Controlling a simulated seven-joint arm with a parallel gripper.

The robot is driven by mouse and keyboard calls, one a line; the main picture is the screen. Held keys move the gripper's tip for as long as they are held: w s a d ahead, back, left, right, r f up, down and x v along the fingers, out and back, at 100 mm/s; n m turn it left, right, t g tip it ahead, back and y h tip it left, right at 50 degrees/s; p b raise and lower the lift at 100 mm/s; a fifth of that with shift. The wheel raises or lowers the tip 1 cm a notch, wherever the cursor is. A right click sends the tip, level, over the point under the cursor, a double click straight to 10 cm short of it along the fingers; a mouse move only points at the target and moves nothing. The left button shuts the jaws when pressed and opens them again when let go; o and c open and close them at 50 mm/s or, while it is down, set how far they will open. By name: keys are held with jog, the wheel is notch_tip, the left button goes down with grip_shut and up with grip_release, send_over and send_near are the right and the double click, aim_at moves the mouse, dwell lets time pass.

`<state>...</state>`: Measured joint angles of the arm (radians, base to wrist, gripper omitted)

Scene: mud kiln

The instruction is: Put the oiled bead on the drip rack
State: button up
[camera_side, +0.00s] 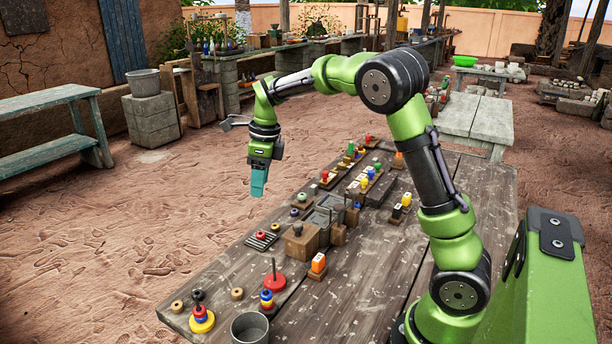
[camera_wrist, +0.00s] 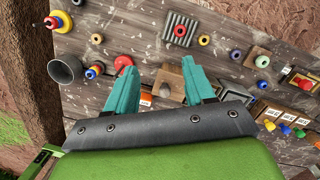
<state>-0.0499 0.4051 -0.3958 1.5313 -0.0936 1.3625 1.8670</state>
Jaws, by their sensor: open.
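The drip rack (camera_side: 251,242) is a small grey slatted piece on the table's left part; it also shows at the top of the wrist view (camera_wrist: 169,22). A red bead with a dark centre (camera_wrist: 180,31) sits on its slats. Two more ring-shaped beads lie in a row beside the rack: one yellowish and dark (camera_wrist: 205,39), one bluish (camera_wrist: 236,54). I cannot tell by look which bead is oiled. My gripper (camera_side: 258,187) hangs well above the table's left edge, its teal fingers pointing down. In the wrist view its fingers (camera_wrist: 159,65) are apart with nothing held.
A wooden block with a knob (camera_side: 301,244) stands near the rack. A metal cup (camera_side: 250,328), a red-based peg (camera_side: 275,281) and a yellow ring stack (camera_side: 202,321) stand at the near end. Several coloured pegs and blocks crowd the far part. The near right tabletop is clear.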

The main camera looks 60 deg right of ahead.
jog(key=s+a+r+n+t+y, duration=0.1)
jog(key=s+a+r+n+t, duration=0.1)
jog(key=s+a+r+n, duration=0.35)
jog(key=s+a+r+n+t, duration=0.1)
jog(key=s+a+r+n, duration=0.15)
jog(key=s+n, duration=0.5)
jog(key=s+a+f+n+t, duration=0.2)
jog(key=s+a+n, duration=0.2)
jog(key=s+n, duration=0.4)
jog(key=n, duration=0.5)
jog(key=shift+s+a+f+n+t, duration=0.15)
jog(key=shift+s+a+n+t, duration=0.15)
jog(key=shift+s+t, duration=0.1)
